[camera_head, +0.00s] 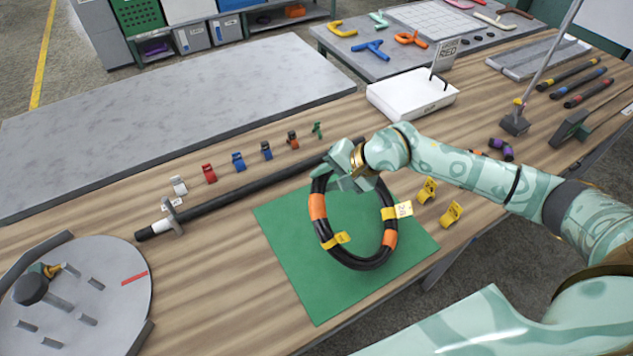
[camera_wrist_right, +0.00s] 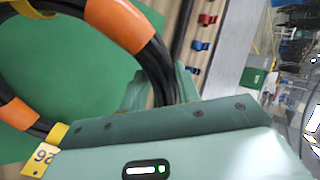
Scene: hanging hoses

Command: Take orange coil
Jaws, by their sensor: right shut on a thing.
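The orange coil (camera_head: 317,207) is a black hose ring with orange bands, a yellow tie and a yellow number tag. It is over the green mat (camera_head: 290,270) in the head view; whether its lower side touches the mat I cannot tell. My right gripper (camera_head: 345,178) is shut on the coil's far upper side. The right wrist view shows the black hose running between the fingers, with an orange band (camera_wrist_right: 118,22) beside them and the tag (camera_wrist_right: 40,160) at lower left. My left gripper is not in view.
A black bar (camera_head: 250,188) lies behind the mat, with several coloured clips beyond it. A round grey plate with pegs (camera_head: 110,290) is at left. A white tray (camera_head: 400,100) stands behind my right arm. Two yellow clips (camera_head: 451,213) are right of the mat.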

